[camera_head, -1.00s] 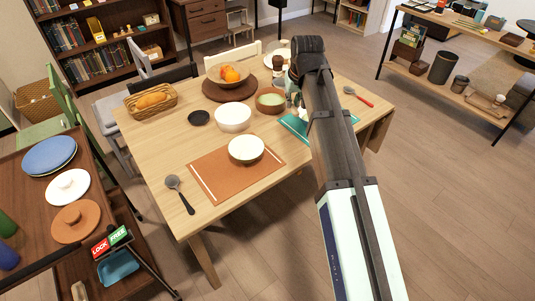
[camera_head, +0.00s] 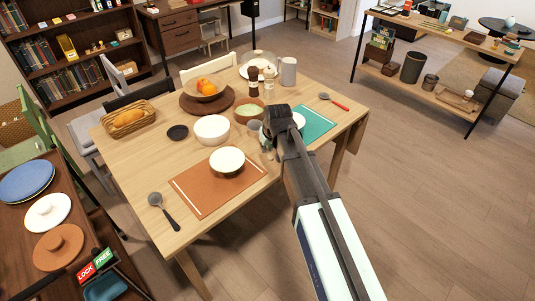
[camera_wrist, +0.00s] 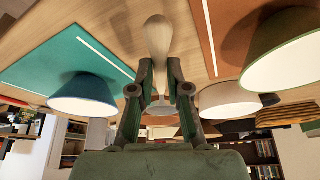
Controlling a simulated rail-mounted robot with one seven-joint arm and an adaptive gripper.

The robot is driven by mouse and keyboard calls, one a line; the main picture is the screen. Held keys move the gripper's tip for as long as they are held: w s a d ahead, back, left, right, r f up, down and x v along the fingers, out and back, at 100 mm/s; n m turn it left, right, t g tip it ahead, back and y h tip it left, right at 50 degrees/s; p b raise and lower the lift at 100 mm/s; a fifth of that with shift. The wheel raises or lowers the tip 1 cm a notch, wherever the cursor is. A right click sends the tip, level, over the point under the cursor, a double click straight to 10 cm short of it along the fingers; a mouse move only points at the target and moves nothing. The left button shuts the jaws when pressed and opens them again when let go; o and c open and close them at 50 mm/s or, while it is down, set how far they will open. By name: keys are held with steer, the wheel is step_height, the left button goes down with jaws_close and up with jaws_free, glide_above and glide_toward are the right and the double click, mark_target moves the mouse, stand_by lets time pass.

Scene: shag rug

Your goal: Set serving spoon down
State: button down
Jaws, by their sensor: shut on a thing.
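The serving spoon (camera_wrist: 158,40) shows in the wrist view as a pale, cream-coloured piece with a rounded end, between my fingers. My gripper (camera_wrist: 159,82) is shut on it, over the wooden table (camera_head: 150,180). In the head view my gripper (camera_head: 267,143) is low near the table's front side, between the orange placemat (camera_head: 205,200) and the teal placemat (camera_head: 318,118). My arm partly hides it, and the held spoon is hard to make out there. I cannot tell whether the spoon touches the table.
A cream bowl (camera_head: 227,160) sits on the orange placemat, with a white bowl (camera_head: 212,130) behind it. A green-filled bowl (camera_head: 249,110) and a grey pitcher (camera_head: 288,72) stand beyond my gripper. A dark-handled spoon (camera_head: 163,210) lies left; a red-handled one (camera_head: 333,102) lies right.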

steer(key=shift+f, duration=2.05)
steer(key=shift+f, duration=0.15)
steer(key=c, duration=1.1)
jaws_free()
steer(key=shift+c, duration=0.2)
steer(key=v, duration=1.2)
steer(key=shift+b, duration=0.3)
